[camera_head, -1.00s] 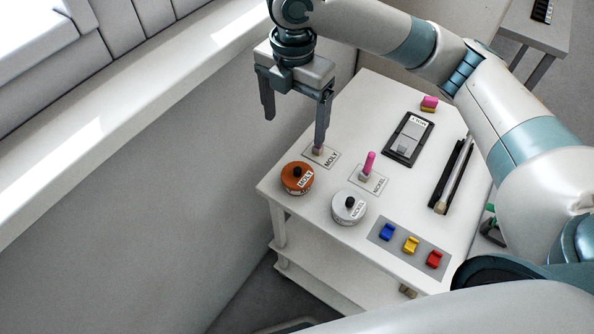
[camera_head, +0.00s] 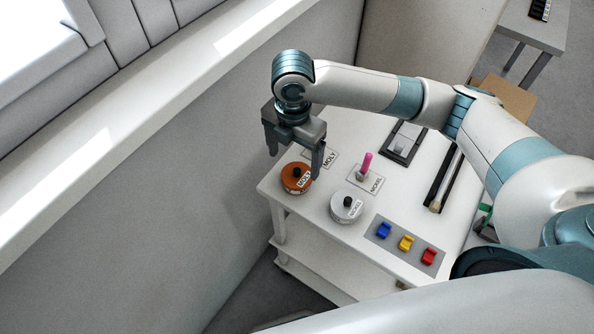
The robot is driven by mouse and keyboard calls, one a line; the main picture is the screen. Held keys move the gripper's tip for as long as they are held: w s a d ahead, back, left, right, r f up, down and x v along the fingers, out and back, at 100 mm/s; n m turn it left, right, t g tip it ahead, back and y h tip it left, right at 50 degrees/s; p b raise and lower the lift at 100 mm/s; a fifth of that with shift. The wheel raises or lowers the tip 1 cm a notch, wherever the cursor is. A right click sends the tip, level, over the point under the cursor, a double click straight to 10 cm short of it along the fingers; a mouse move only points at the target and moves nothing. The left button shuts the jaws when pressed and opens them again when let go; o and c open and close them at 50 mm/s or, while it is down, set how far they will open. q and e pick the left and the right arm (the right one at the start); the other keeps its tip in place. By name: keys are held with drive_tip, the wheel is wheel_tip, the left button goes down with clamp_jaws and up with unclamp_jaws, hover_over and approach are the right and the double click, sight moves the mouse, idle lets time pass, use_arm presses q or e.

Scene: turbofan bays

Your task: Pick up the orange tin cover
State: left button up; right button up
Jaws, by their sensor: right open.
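The orange tin (camera_head: 291,185), with its orange cover, a black knob on top and a "MOLY" label, stands at the near left corner of the white table. My right gripper (camera_head: 294,166) is open and empty, pointing down above and just behind the tin. One finger is to the left of the knob and the other is to its right, near the label. I cannot tell whether a finger touches the tin. My left gripper is not in view.
A grey-white "NICKEL" tin (camera_head: 346,207) stands right of the orange tin. A pink-handled brush (camera_head: 366,163) stands behind it. Blue, yellow and red clips lie on a grey mat (camera_head: 384,243) at the front. A wall (camera_head: 150,170) runs close along the left.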

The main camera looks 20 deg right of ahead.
sight(295, 172)
drive_tip(key=shift+f, duration=0.15)
drive_tip(key=shift+s+f+p, duration=0.2)
drive_tip(key=shift+f+p, duration=0.45)
drive_tip(key=shift+p, duration=0.05)
wheel_tip(295, 172, down, 2)
drive_tip(key=shift+s+f+p, duration=0.1)
drive_tip(key=shift+f+p, duration=0.05)
drive_tip(key=shift+p, duration=0.3)
drive_tip(key=shift+f, duration=0.7)
drive_tip(key=shift+c, duration=0.6)
drive_tip(key=c, duration=1)
